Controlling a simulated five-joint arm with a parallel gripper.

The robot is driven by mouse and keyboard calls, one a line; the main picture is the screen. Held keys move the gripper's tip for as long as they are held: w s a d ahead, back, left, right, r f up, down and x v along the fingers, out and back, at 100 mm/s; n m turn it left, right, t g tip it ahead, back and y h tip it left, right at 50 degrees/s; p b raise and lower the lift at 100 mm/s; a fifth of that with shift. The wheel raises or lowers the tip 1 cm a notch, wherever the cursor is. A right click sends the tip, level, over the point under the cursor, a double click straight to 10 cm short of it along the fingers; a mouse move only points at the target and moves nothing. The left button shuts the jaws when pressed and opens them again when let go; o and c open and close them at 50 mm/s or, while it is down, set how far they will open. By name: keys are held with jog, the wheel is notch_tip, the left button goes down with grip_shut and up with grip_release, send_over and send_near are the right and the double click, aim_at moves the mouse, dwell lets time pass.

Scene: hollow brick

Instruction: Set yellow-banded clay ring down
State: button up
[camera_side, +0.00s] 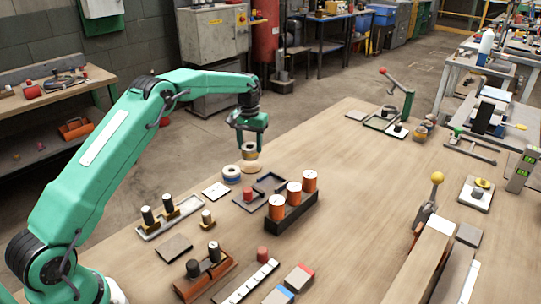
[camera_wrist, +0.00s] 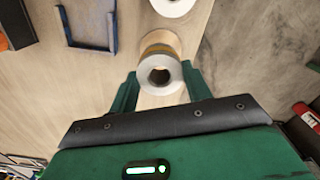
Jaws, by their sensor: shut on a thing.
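The yellow-banded clay ring (camera_side: 249,151) is pale with a hollow centre. It is between the fingertips of my gripper (camera_side: 249,147), which is shut on it, near the table's far left edge. In the wrist view the ring (camera_wrist: 160,74) sits between the two green fingers (camera_wrist: 158,90), its open hole facing the camera and a yellow-orange band on its side. A tan round piece (camera_side: 250,165) shows directly below the ring in the side view. I cannot tell whether the two touch.
A blue-banded pale ring (camera_side: 231,174) stands close beside on the left. A dark open frame (camera_side: 271,182) and a black rack (camera_side: 291,212) with orange spools are nearer. Bare wooden table (camera_side: 350,150) lies to the right.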

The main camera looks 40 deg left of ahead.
jog(key=shift+f, duration=1.95)
jog(key=shift+f, duration=0.1)
jog(key=o, duration=1)
jog(key=shift+f, duration=0.1)
jog(key=shift+o, duration=0.2)
notch_tip(320, 180, up, 12)
jog(key=shift+r, duration=0.2)
